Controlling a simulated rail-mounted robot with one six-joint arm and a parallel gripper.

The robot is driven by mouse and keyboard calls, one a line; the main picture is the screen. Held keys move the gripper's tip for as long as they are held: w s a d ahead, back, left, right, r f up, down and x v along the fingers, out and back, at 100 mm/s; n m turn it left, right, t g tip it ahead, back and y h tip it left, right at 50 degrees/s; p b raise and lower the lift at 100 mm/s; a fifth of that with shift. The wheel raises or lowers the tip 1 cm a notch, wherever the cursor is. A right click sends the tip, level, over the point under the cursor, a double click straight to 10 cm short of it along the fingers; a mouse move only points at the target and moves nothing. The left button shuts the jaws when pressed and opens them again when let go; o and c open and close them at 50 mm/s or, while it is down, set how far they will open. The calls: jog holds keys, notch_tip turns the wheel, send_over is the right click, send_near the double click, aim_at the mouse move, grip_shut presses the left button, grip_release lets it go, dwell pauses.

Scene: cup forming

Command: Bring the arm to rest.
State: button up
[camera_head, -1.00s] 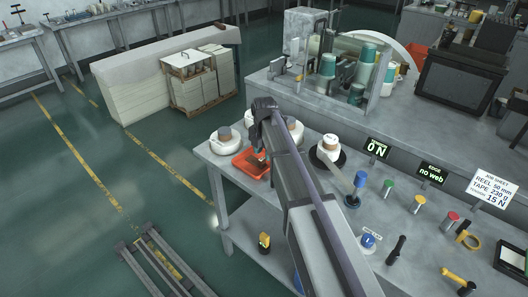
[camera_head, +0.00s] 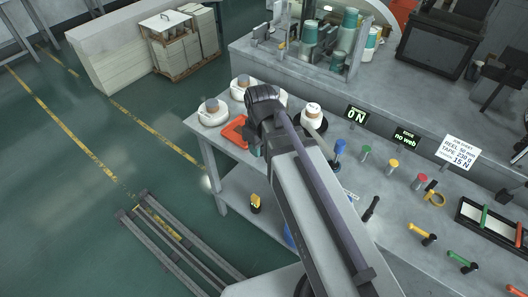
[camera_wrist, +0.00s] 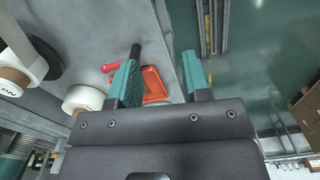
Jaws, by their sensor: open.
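My gripper (camera_wrist: 163,66) is open in the wrist view, with its two teal fingers well apart and nothing seen between them. In the head view my arm reaches over the left end of the workbench, and its wrist hides most of the gripper. An orange tray (camera_head: 235,132) lies on the bench beside the wrist, partly covered by it. The tray also shows in the wrist view (camera_wrist: 153,84) beyond and between the fingers. A dark rod and a red piece (camera_wrist: 112,66) show near the left finger; I cannot tell whether the rod touches it.
White reels (camera_head: 212,114) stand on the bench around the wrist, one (camera_head: 312,116) close on its right. Colored knobs (camera_head: 393,165) and handled tools (camera_head: 422,233) line the bench to the right. Open green floor (camera_head: 80,190) lies left of the bench.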

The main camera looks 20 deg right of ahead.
jog(key=s+m, duration=0.4)
jog(key=m, duration=0.1)
jog(key=shift+s+a, duration=0.2)
jog(key=shift+s, duration=0.2)
